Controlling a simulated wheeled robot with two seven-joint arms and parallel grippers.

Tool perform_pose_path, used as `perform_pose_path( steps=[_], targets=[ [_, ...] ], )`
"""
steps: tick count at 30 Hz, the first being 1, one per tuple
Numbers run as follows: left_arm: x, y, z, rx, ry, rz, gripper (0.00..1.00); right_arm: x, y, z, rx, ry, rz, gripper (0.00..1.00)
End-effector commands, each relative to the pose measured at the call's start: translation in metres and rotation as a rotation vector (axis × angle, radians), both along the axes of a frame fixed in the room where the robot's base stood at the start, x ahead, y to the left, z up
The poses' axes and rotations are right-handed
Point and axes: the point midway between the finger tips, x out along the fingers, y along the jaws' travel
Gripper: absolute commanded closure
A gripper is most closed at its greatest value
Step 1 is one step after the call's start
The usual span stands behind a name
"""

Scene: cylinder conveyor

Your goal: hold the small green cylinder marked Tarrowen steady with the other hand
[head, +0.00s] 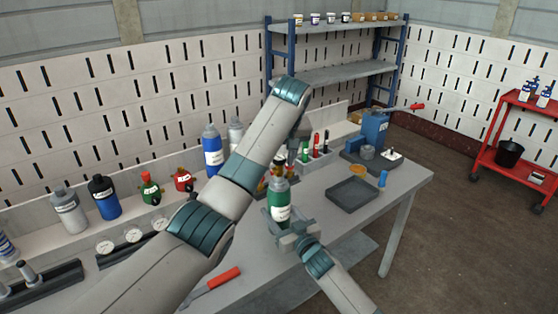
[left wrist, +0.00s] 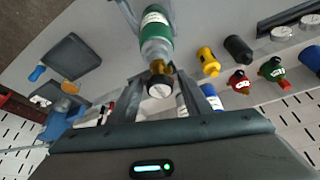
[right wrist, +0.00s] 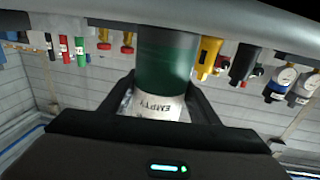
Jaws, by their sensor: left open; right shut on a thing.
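The small green cylinder (head: 279,197) stands upright above the table, with a white label and a brass neck. My right gripper (head: 292,236) is shut on its lower body. In the right wrist view the green cylinder (right wrist: 165,62) fills the jaws, and its label reads EMPTY; the name Tarrowen is not legible. My left gripper (left wrist: 170,84) is open at the cylinder's top end. In the left wrist view the brass neck and dark cap of the cylinder (left wrist: 157,30) lie between its spread fingers. In the head view my left arm partly hides this area.
A dark empty tray (head: 352,193) lies on the table to the right, with a blue machine (head: 374,130) behind it. Blue and grey bottles, gauges and red and green valve pieces line the left side. A red-handled tool (head: 222,279) lies at the front edge.

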Motion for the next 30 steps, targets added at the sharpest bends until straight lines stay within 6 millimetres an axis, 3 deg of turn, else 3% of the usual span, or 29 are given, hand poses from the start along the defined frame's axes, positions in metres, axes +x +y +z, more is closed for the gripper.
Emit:
perform_pose_path(
  steps=[7,20,30],
  targets=[
    [0.0001,0.0002,-0.0003,-0.002,0.000,-0.068,0.56,0.0001,-0.0002,-0.0001,0.000,0.000,0.000,0.71],
    [0.0003,0.0004,0.0002,-0.001,-0.001,-0.490,0.56,0.0000,-0.0001,0.0000,0.000,0.000,0.000,0.71],
    [0.0000,-0.0003,0.0002,-0.001,-0.001,-0.524,0.56,0.0000,-0.0001,0.0000,0.000,0.000,0.000,0.71]
  ],
)
